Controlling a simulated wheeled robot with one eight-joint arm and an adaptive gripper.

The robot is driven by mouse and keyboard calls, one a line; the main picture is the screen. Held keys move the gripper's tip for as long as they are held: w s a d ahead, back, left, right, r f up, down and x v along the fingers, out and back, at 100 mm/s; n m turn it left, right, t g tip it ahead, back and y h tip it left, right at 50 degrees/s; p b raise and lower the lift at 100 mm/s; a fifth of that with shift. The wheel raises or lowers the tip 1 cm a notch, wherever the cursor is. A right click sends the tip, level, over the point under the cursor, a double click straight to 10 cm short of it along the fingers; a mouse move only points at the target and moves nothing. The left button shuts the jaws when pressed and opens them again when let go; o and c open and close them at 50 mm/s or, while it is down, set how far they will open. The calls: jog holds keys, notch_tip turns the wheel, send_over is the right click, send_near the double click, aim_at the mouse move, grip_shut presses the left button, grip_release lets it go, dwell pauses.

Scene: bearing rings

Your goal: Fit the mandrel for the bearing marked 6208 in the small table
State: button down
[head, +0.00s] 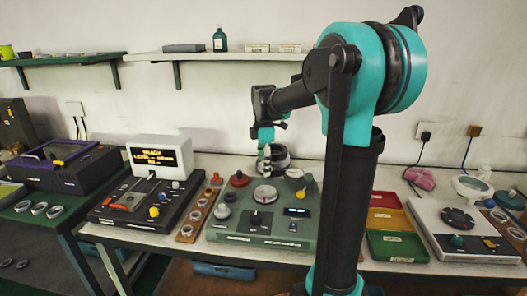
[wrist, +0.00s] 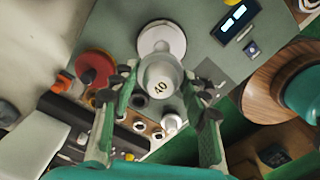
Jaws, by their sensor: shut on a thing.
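My gripper (wrist: 160,80) is shut on a pale round mandrel marked 40 (wrist: 160,82), with one green finger on each side of it. In the wrist view a white disc (wrist: 160,34) on the green-grey machine shows just beyond the mandrel, partly hidden by it. I cannot tell whether the two touch. In the head view my gripper (head: 265,150) hangs over the back of the green machine (head: 225,228), and the mandrel is too small to make out there. A white round piece (head: 265,194) sits in the middle of that machine. No 6208 marking is readable.
A red disc (head: 239,180) and grey knobs (head: 222,211) stand on the machine's left, a lit display (head: 297,211) at its right. A wooden strip with rings (head: 193,217) lies left of it. Red, yellow and green trays (head: 395,246) are to the right.

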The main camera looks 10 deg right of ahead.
jog(key=shift+d+f, duration=0.2)
jog(key=shift+f, duration=2.95)
jog(key=shift+f, duration=0.8)
jog(key=shift+f, duration=0.3)
jog(key=shift+f, duration=0.1)
jog(key=c, duration=0.7)
grip_release()
notch_tip(320, 180, up, 12)
jog(key=shift+r, duration=0.1)
